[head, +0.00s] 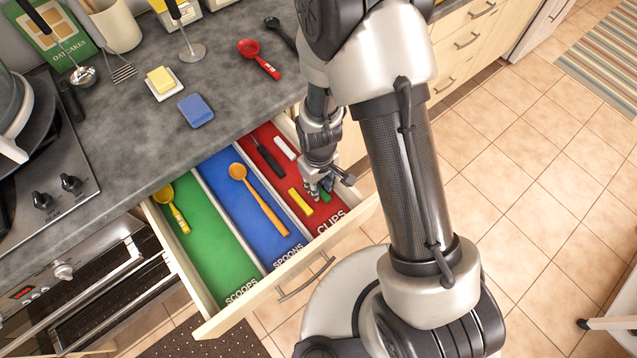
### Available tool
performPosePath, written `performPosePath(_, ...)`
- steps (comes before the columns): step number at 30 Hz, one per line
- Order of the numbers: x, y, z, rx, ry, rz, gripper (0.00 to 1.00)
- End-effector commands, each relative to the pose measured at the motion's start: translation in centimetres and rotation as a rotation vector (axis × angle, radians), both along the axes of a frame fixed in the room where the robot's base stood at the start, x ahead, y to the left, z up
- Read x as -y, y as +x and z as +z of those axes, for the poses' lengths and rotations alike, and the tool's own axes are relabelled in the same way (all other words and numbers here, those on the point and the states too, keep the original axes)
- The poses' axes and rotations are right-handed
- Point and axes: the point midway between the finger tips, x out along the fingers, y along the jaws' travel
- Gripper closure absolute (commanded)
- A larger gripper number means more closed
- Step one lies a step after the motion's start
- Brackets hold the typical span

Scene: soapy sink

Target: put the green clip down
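The green clip (325,195) shows at the fingertips of my gripper (321,187), over the front of the red CLIPS compartment (293,223) of the open drawer. The fingers partly hide the clip. I cannot tell whether they are closed on it, or whether it touches the compartment floor. A yellow clip (301,201) lies to the left of my gripper. A white clip (284,148) and a dark, long-handled item (267,157) lie farther back in the red compartment.
The blue SPOONS compartment (225,181) holds a wooden spoon (260,201). The green SCOOPS compartment (212,258) holds a yellow scoop (178,217). A blue sponge (196,110), a butter dish (164,89) and a red scoop (259,59) sit on the counter above the drawer.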

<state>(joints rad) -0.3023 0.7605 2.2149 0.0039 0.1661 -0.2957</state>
Motion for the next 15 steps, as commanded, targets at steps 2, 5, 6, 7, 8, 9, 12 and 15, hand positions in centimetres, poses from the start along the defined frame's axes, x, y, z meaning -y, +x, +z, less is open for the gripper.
performPosePath(2, 0.0, 0.1, 0.9, 0.002, 0.001, 0.000, 0.76)
performPosePath(5, 0.0, 0.1, 2.6, 0.004, 0.001, 0.000, 0.76)
performPosePath(6, 0.0, 0.1, 3.5, 0.004, 0.001, 0.000, 0.76)
performPosePath(7, 0.0, 0.1, 4.2, 0.005, 0.001, 0.000, 0.76)
performPosePath(8, 0.0, 0.2, 4.9, 0.005, 0.001, 0.000, 0.76)
performPosePath(9, 0.0, 0.1, 5.9, 0.005, 0.001, 0.000, 0.76)
performPosePath(12, 0.0, 0.1, 8.1, 0.004, 0.001, 0.000, 0.76)
performPosePath(15, 0.0, 0.1, 9.9, 0.003, 0.001, 0.000, 0.76)
